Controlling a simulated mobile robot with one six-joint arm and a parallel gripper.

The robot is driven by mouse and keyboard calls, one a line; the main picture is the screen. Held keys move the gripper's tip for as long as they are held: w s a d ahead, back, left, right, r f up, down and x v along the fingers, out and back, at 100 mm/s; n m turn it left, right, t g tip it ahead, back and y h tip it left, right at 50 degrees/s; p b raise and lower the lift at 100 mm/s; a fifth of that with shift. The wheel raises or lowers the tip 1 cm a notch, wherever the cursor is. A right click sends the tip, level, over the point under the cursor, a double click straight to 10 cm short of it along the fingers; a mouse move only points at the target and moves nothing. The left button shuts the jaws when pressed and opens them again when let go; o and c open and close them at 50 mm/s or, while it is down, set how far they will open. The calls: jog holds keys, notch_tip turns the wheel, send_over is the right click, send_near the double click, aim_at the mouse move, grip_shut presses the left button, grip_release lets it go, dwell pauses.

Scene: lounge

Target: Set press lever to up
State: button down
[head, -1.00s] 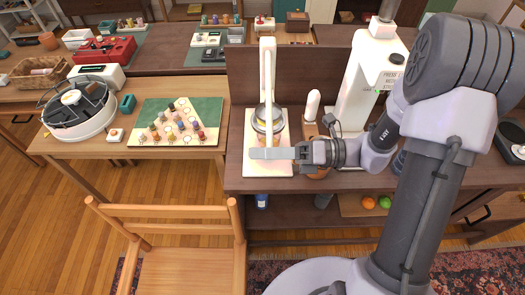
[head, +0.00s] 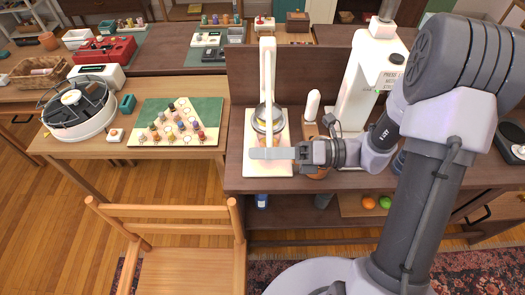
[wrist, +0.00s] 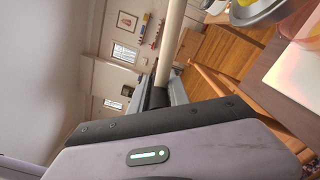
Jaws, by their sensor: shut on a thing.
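The press (head: 253,126) is cream, with a tall upright frame, a metal cup (head: 258,122) and a flat base, and stands near the front edge of the dark counter. Its cream lever rod shows in the wrist view (wrist: 171,40), running into my jaws. My gripper (head: 262,153) reaches in from the right, low in front of the press in the head view. It is shut on the lever. The jaws (wrist: 157,97) partly hide the gripped part. In the wrist view, the metal cup (wrist: 258,10) is at the upper right. The lever's exact angle is hard to tell from the head view.
A white-topped brown upright thing (head: 312,104) and a tall white machine (head: 366,85) stand close right of the press. A wooden chair (head: 168,212) is at the lower left. A green peg board (head: 203,110) lies on the left table.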

jog(key=shift+r, duration=0.15)
notch_tip(320, 180, up, 22)
jog(key=w+m+p, duration=0.1)
jog(key=m+p, duration=0.7)
jog(key=p, duration=1.9)
jog(key=w+r+m+p, duration=0.6)
jog(key=w+r+p, duration=0.7)
jog(key=w+r, duration=0.1)
jog(key=shift+w+d+m+p, duration=0.25)
jog(key=shift+w+m+p, duration=0.05)
jog(key=shift+p, duration=0.05)
jog(key=shift+r, duration=0.15)
